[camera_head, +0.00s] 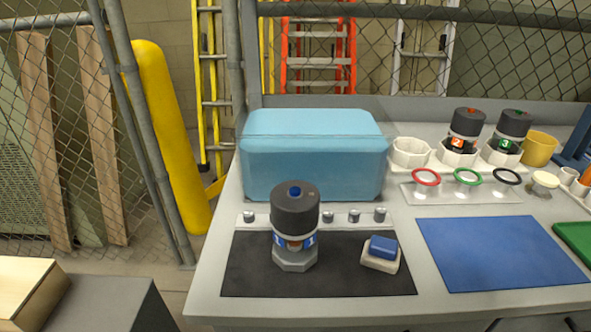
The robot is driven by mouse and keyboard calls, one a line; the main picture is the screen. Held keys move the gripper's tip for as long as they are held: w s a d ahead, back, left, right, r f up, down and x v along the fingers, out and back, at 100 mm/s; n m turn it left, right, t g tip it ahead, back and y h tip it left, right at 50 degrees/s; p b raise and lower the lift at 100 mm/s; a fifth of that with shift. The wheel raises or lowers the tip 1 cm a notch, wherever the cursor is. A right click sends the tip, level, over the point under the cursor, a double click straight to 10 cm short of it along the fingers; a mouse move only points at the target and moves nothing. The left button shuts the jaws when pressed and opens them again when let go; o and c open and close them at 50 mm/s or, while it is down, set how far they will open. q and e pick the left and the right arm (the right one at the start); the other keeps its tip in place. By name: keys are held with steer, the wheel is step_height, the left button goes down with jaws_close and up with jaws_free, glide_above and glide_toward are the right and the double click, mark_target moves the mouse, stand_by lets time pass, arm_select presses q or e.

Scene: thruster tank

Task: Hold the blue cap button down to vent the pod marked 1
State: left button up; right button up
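The pod marked 1 (295,225) stands upright on a grey base on the dark mat (350,279) at the front left of the table. It has a dark cap with a blue button (295,191) on top and blue labels lower down. Nothing touches the button. Two other dark-capped pods, one marked 2 (466,130) with a red button and one marked 3 (511,131) with a green button, sit in white holders at the back right. Neither of my grippers shows in this view.
A large light-blue box (313,160) stands behind the pod. A strip with several metal knobs (354,216) lies between them. A blue-and-white block (381,252) sits right of the pod. A blue mat (500,253) lies bare further right. Coloured rings (468,176) lie on a tray behind it.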

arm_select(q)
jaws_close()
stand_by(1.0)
